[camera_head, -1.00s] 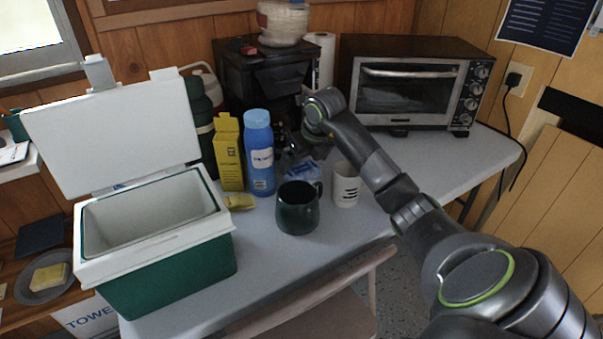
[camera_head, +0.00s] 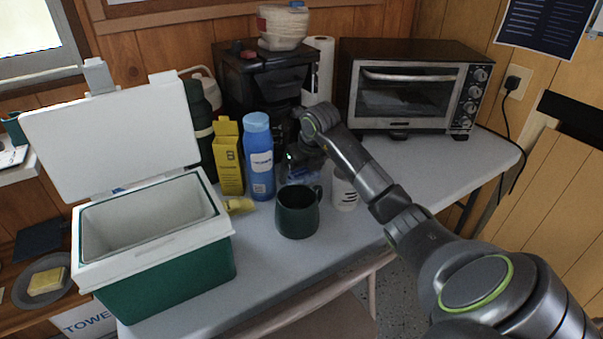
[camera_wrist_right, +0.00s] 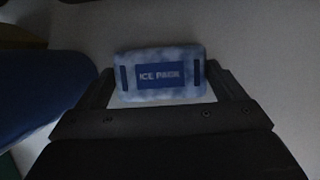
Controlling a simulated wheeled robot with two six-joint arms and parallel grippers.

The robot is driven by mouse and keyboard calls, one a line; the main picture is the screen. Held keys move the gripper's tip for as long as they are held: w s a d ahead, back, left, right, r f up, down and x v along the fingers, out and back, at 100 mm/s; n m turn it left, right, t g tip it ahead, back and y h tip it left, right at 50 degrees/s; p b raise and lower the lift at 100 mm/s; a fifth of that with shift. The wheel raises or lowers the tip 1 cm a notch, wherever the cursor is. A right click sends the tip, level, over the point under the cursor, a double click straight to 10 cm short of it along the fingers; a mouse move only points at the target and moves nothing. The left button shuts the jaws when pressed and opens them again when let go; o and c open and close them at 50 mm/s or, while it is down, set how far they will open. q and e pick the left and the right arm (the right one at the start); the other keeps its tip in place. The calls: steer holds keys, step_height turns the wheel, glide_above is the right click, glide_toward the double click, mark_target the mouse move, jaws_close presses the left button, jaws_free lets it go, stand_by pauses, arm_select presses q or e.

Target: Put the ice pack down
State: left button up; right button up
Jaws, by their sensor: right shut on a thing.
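The ice pack (camera_wrist_right: 160,76) is a pale blue, mottled slab with a dark blue label, between the two fingers of my right gripper (camera_wrist_right: 158,88) in the right wrist view. The fingers are shut on its two short ends. In the head view the right gripper (camera_head: 301,160) points down behind the dark green mug, right of the blue bottle. The ice pack is mostly hidden there by the mug and gripper. A pale surface lies beneath it, and I cannot tell whether it touches. My left gripper is not in view.
A dark green mug (camera_head: 297,213), white mug (camera_head: 344,194), blue bottle (camera_head: 259,160) and yellow box (camera_head: 228,160) stand close around. The open cooler (camera_head: 180,268) is at the left. A coffee machine (camera_head: 250,85) and toaster oven (camera_head: 410,90) stand behind. The table (camera_head: 440,165) is clear at right.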

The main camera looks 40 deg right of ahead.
mark_target(302, 173)
steer(key=shift+r, duration=0.55)
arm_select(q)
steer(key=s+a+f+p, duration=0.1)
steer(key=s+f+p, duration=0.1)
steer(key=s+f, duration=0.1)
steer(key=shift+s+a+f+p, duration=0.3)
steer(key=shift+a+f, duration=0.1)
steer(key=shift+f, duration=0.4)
arm_select(e)
step_height(302, 173, up, 17)
